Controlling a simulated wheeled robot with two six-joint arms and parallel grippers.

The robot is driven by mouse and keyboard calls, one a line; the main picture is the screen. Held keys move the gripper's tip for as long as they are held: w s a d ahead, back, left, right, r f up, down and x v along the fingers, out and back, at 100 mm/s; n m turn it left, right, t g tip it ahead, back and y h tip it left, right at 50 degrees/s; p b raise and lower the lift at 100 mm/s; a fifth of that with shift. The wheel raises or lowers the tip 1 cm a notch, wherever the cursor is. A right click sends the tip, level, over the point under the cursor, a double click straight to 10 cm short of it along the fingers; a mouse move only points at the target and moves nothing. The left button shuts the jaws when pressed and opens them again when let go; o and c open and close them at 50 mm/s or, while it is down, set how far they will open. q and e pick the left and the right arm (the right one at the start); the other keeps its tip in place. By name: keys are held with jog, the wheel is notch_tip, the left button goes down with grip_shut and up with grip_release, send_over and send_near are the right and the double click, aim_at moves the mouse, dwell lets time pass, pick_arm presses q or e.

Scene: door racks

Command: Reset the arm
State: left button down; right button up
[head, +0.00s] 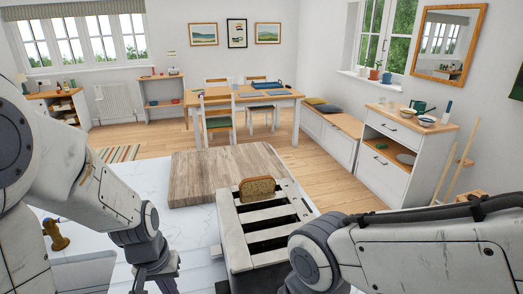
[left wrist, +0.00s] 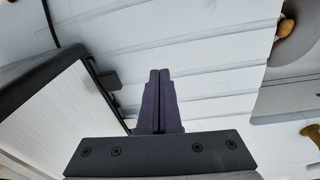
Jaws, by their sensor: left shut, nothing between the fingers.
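My left arm comes in from the left in the head view. Its gripper (head: 155,284) hangs low at the bottom edge, left of the toaster, and is partly cut off. In the left wrist view the dark fingers (left wrist: 160,98) are pressed together with nothing between them. My right arm reaches in from the right across the lower right corner, in front of the toaster's right side. Its gripper is out of view.
A white slotted toaster (head: 238,252) stands on the marble counter (head: 190,228), with a bread slice (head: 257,190) in its far slot. A wooden board (head: 212,172) lies behind it. A brass-coloured object (head: 55,234) is at left. Counter between board and left gripper is clear.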

pick_arm(q)
jog(key=s+d+r+m, duration=0.3)
jog(key=s+d+m, duration=0.1)
jog(key=s+d, duration=0.2)
jog(key=s+d+r+m+g, duration=0.1)
jog(key=s+d+r+m, duration=0.3)
jog(key=s+d, duration=0.3)
jog(key=shift+s+d+r+m, duration=0.25)
jog(key=shift+d+m, duration=0.35)
jog(key=shift+d, duration=0.45)
jog(key=shift+w, duration=0.1)
